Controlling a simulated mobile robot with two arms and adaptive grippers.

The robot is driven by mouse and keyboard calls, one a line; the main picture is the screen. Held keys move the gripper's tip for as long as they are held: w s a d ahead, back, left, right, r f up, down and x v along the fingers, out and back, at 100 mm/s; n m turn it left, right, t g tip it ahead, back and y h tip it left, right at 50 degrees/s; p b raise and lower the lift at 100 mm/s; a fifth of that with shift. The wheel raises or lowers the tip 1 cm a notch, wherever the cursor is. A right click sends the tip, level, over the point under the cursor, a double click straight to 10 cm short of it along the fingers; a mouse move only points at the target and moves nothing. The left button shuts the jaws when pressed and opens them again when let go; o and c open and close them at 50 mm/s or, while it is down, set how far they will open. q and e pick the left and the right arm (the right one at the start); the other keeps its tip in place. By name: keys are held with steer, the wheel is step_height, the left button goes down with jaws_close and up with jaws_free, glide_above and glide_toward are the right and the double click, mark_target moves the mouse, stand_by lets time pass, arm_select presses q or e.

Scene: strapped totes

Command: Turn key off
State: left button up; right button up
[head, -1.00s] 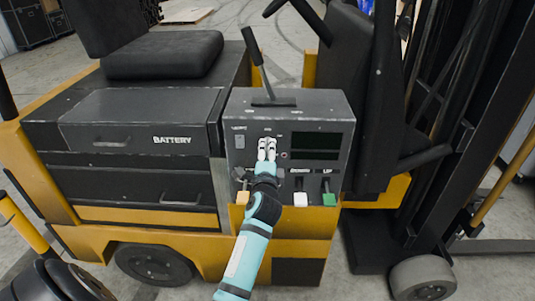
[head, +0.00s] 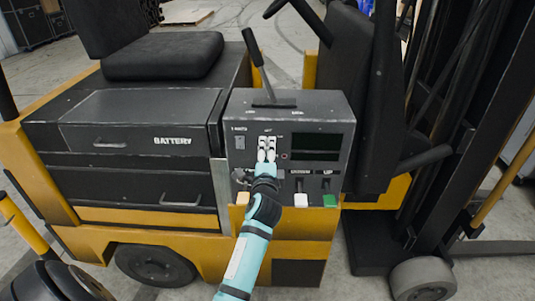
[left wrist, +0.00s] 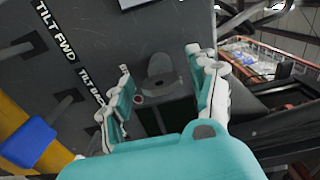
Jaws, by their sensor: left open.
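The control panel (head: 297,108) is a dark grey box on the side of the yellow and black forklift. My left gripper (head: 267,150) is in front of its upper middle, with its white fingertips close to the panel face. In the left wrist view my left gripper (left wrist: 165,95) is open, one finger on each side of a dark grey key-like knob (left wrist: 163,78) on a round base. The knob sits between the fingers with gaps visible, and no grip on it shows. In the head view the gripper hides this knob. My right gripper is not in view.
A dark display (head: 315,142) is right of the gripper. Below it are levers with a white tip (head: 300,200) and a green tip (head: 329,200). A tall lever (head: 258,65) stands on top. In the wrist view a blue block (left wrist: 30,142) is at lower left.

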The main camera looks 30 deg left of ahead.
arm_select(q)
steer(key=v, duration=0.7)
steer(key=shift+s, duration=0.25)
steer(key=shift+d, duration=0.1)
